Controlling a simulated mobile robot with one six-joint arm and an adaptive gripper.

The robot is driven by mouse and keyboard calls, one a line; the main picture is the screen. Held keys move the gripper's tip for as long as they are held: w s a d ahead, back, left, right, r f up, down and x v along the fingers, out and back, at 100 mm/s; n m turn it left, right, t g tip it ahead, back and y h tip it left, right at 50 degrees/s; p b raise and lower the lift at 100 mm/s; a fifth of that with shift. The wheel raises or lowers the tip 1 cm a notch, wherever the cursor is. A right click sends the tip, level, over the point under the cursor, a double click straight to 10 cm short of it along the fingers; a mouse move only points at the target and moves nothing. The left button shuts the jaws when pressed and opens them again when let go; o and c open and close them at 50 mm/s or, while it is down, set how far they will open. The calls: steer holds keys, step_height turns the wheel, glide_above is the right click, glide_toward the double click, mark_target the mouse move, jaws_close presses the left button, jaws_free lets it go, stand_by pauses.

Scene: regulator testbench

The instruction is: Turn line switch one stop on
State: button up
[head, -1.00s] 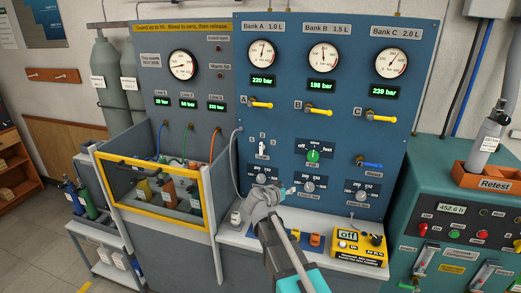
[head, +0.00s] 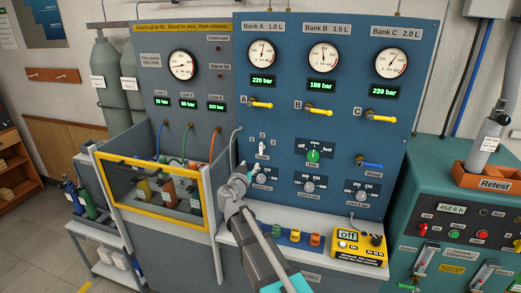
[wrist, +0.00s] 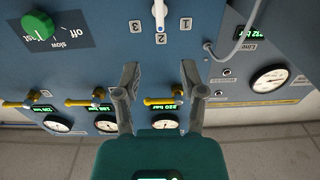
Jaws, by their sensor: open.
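The line switch (head: 261,148) is a small white lever on the blue panel under Bank A, with numbered marks around it. It points up in the head view, toward the middle mark. In the wrist view, which is upside down, the white lever (wrist: 159,14) stands at the top edge, between marks 3 and 1. Its upper part is cut off there. My gripper (head: 250,171) is just below the switch in the head view.
A green knob (head: 313,155) sits right of the switch, and a grey dial (head: 264,177) sits close behind my gripper. The yellow Bank A valve handle (head: 261,104) is above. A yellow-framed guard (head: 150,165) stands at left, and a yellow box (head: 357,250) lies on the bench.

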mark_target(260, 149)
steer(key=x, duration=1.3)
steer(key=shift+w+d+f, duration=0.1)
steer(key=shift+w, duration=0.2)
steer(key=shift+c, duration=0.3)
jaws_close()
